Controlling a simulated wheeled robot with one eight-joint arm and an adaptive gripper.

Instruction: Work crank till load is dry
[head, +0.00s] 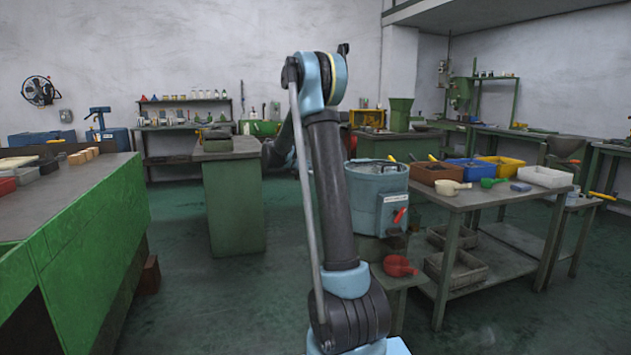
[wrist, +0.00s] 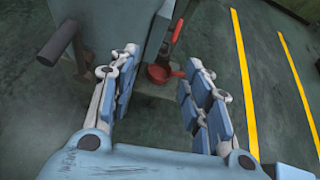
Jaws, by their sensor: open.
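A blue-grey drum machine (head: 372,198) stands right of centre in the head view, partly hidden behind my arm. Greyish contents show at its open top, too small to make out. A red-handled lever (head: 400,216) is on its front. In the wrist view the machine's body (wrist: 105,25) is ahead, with a crank's dark handle (wrist: 60,43) sticking out at the upper left. My gripper (wrist: 162,60) is open and empty. The crank handle lies outside the jaws, to the left of the left finger. In the head view my gripper is hidden behind the arm.
A red scoop (head: 398,265) lies low in front of the drum. A table (head: 480,197) with coloured bins, scoops and trays stands to its right. A green bench (head: 75,235) is at left and a green cabinet (head: 232,200) behind. Floor between them is clear.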

